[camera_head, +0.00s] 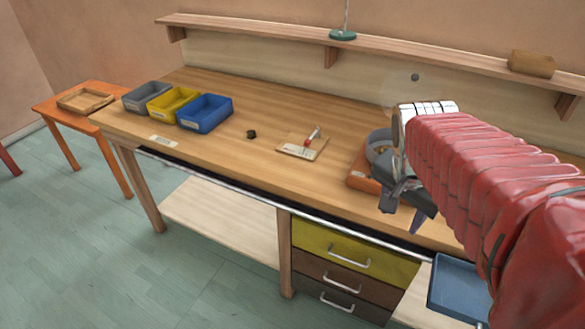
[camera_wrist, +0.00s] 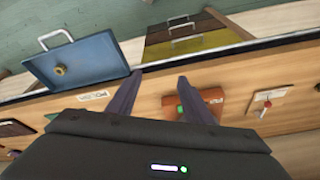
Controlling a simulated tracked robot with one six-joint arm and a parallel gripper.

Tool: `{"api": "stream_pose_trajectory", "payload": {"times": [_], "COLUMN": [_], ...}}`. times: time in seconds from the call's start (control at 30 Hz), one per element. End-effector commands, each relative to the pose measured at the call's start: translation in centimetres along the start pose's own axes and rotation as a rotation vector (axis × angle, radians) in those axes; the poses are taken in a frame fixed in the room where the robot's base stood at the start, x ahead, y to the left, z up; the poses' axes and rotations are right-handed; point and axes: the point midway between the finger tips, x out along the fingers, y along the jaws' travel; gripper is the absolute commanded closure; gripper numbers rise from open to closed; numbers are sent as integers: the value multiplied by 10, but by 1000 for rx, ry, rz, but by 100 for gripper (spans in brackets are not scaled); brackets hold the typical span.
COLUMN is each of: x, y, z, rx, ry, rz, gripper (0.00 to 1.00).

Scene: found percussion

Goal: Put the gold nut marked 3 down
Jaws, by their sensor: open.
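A gold nut (camera_wrist: 60,70) shows in the wrist view, lying on a blue tray or drawer (camera_wrist: 88,62) with a metal handle. Its mark is too small to read. In the head view the blue tray (camera_head: 450,278) is at the lower right, partly behind my red arm, and no nut shows there. My gripper (camera_wrist: 160,76) is open and empty, its two dark fingers apart over the bench's front edge. The nut is to the left of the fingers in the wrist view, clear of them. In the head view my gripper (camera_head: 402,214) is at the right.
An orange box (camera_head: 362,184) is on the bench behind my gripper. A wooden board (camera_head: 293,152) holds a red-and-white tool. Drawers (camera_head: 345,260) are below. The middle bench is mostly clear.

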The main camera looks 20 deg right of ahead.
Motion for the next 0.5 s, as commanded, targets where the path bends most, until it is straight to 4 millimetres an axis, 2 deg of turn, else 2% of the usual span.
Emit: {"api": "stream_pose_trajectory", "payload": {"times": [0.03, 0.2, 0.4, 0.5], "x": [-8, -28, -48, -54], "y": [-10, -34, -51, -54], "z": [15, 64, 122, 144], "rx": [-94, -419, -790, -933], "ry": [8, 38, 94, 122], "rz": [-37, -154, -288, -340], "gripper": [54, 54, 54, 54]}}
